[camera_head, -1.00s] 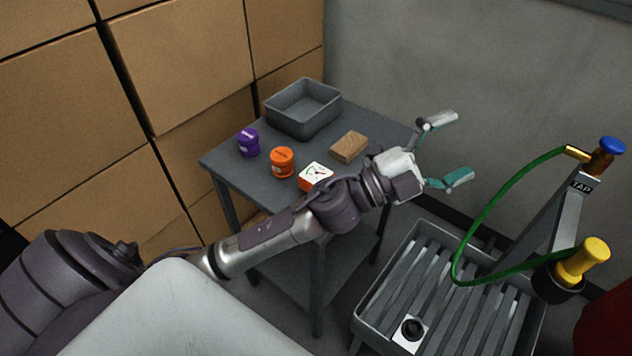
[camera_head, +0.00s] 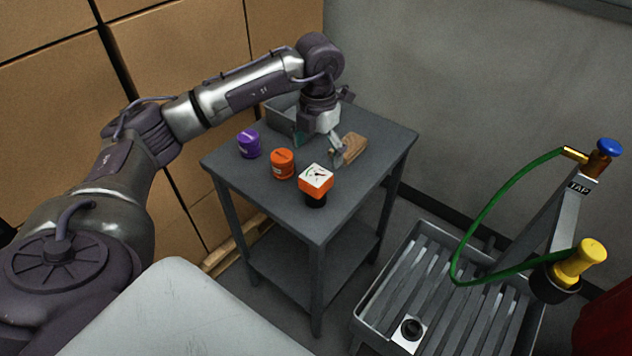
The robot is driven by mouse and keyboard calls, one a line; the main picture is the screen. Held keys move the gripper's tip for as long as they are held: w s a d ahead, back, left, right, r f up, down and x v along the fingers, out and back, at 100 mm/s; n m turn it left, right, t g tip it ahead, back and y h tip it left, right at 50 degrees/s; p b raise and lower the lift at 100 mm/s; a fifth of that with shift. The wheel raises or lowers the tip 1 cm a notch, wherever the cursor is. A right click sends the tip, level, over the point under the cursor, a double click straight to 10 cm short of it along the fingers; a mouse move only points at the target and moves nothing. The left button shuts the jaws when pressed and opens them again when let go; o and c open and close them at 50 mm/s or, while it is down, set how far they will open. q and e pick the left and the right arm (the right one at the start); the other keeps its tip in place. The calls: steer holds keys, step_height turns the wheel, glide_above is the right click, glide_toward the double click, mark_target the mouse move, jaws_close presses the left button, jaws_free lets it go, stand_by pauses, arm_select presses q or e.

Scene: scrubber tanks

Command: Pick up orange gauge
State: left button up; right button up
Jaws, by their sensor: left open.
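The orange gauge (camera_head: 316,182) has a white dial face and an orange body on a black base. It stands on the grey table (camera_head: 262,187) near its front right edge. My left gripper (camera_head: 318,150) points down over the back of the table, behind the gauge and apart from it. Its jaws are open, one finger teal and one pale. The pale finger is close to the wooden block (camera_head: 352,148); I cannot tell if they touch. My right gripper is not in view.
An orange jar (camera_head: 282,164) stands just left of the gauge, and a purple jar (camera_head: 248,144) farther left. A grey bin (camera_head: 281,116) sits behind, partly hidden by my arm. A slatted basin (camera_head: 384,290) with a green hose (camera_head: 484,222) is at right.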

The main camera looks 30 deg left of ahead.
mark_target(316, 175)
arm_select(q)
step_height(316, 175, down, 5)
steer(key=shift+r+p, duration=0.15)
steer(key=shift+p, duration=0.2)
steer(key=f, duration=0.1)
steer(key=f+p, duration=0.1)
steer(key=f, duration=0.1)
steer(key=f+p, duration=0.1)
steer(key=f, duration=0.1)
steer(key=shift+w+a, duration=0.1)
steer(key=shift+a, duration=0.25)
steer(key=shift+f, duration=0.2)
steer(key=c, duration=1.2)
